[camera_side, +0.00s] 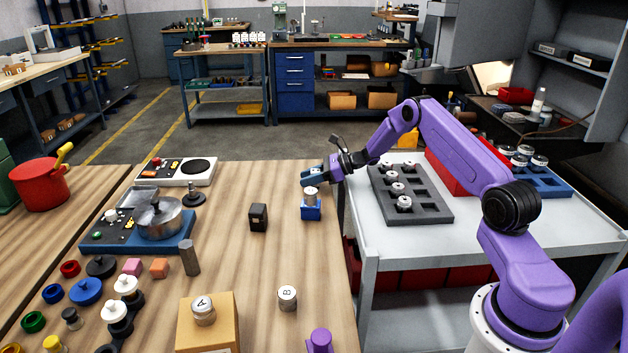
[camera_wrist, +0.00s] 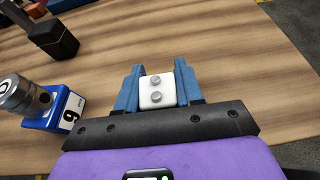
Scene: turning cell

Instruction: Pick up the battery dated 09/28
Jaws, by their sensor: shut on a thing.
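My gripper (camera_wrist: 157,76) has its blue jaws shut on a small white block with two round grey studs on top, which looks like a battery (camera_wrist: 149,99). One jaw is at each side of it. No date can be read on the face that shows. In the side view my gripper (camera_side: 311,174) is over the right part of the wooden table, behind the blue block. The jaws largely hide the held block there, and I cannot tell if it is clear of the tabletop.
A blue numbered block (camera_side: 311,212) with a metal cylinder (camera_side: 310,194) on it stands close to my gripper. A black block (camera_side: 258,217) stands left of that. A grey tray (camera_side: 440,213) with several cylinders lies on the white cart. Bare wood (camera_side: 243,190) lies left of my gripper.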

